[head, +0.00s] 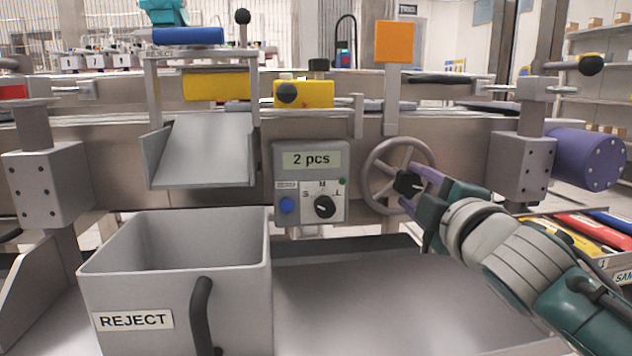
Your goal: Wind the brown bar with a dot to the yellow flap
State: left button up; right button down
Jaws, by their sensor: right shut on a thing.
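A grey handwheel (371,163) stands on the front of the machine, right of the control box. My right gripper (413,189) is at the wheel, its fingers around a black knob (407,183) that shows in front of the wheel. The gripper covers the wheel's lower right. A yellow flap (216,86) hangs at the rail left of centre, below a blue roller (188,35). I cannot make out a brown bar with a dot. My left gripper is not in view.
A control box (311,210) reads "2 pcs". A grey REJECT bin (240,265) stands at front left, below a sloping chute (205,153). An orange plate (395,41) stands on a post above the wheel. A purple motor (585,160) is at right.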

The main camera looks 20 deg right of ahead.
jog(key=m+p, duration=0.1)
jog(key=m, duration=0.4)
jog(key=shift+m, duration=0.4)
jog(key=shift+p, duration=0.3)
jog(key=shift+c, duration=1.3)
grip_release()
jog(key=p+v, duration=0.2)
jog(key=v, duration=0.8)
jog(key=shift+p, duration=0.4)
jog(key=shift+d, duration=0.1)
